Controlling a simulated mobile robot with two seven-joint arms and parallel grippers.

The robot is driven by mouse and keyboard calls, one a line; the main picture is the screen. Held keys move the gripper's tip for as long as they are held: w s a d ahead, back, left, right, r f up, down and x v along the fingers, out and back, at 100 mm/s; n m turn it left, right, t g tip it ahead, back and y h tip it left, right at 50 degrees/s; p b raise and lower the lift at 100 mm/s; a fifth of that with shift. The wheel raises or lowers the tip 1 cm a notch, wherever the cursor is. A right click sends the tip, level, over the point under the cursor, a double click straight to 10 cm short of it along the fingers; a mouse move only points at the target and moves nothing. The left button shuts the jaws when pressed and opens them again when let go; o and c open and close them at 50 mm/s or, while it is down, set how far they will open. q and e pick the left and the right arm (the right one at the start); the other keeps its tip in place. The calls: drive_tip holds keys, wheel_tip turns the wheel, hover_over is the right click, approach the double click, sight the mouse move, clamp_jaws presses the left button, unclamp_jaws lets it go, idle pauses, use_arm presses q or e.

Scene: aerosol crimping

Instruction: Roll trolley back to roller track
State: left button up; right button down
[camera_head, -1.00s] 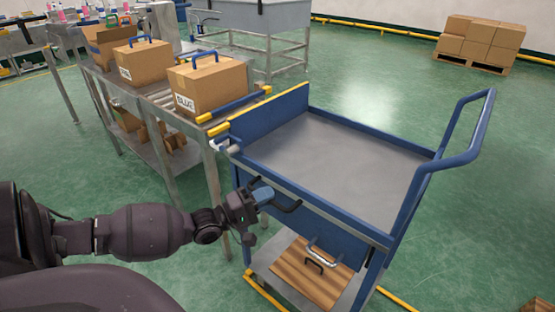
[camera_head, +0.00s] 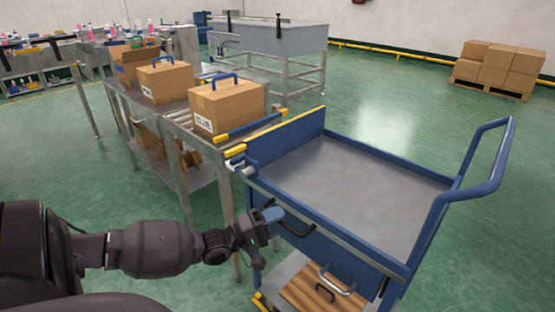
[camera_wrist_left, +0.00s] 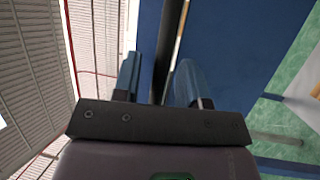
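The blue trolley (camera_head: 340,254) stands in front of me at the right, with a grey top tray and a raised push handle (camera_head: 490,185) at its far right. Its left end is close to the end of the roller track (camera_head: 185,118). My left gripper (camera_head: 272,214) is at the black handle (camera_head: 298,226) on the trolley's near side. In the left wrist view, the gripper's blue fingers (camera_wrist_left: 160,82) stand apart with a black bar (camera_wrist_left: 171,45) between them, and a gap shows beside the bar. My right gripper is not in view.
Several cardboard boxes with blue handles stand on the track, the nearest marked BLUE (camera_head: 228,106). A wooden board (camera_head: 305,290) lies on the trolley's lower shelf. A grey metal table (camera_head: 268,38) stands behind, and boxes (camera_head: 497,68) on a pallet stand far right. Green floor between is clear.

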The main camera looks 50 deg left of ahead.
use_arm(q)
drive_tip(key=p+v, duration=0.1)
drive_tip(key=v, duration=0.9)
drive_tip(key=shift+s, duration=0.25)
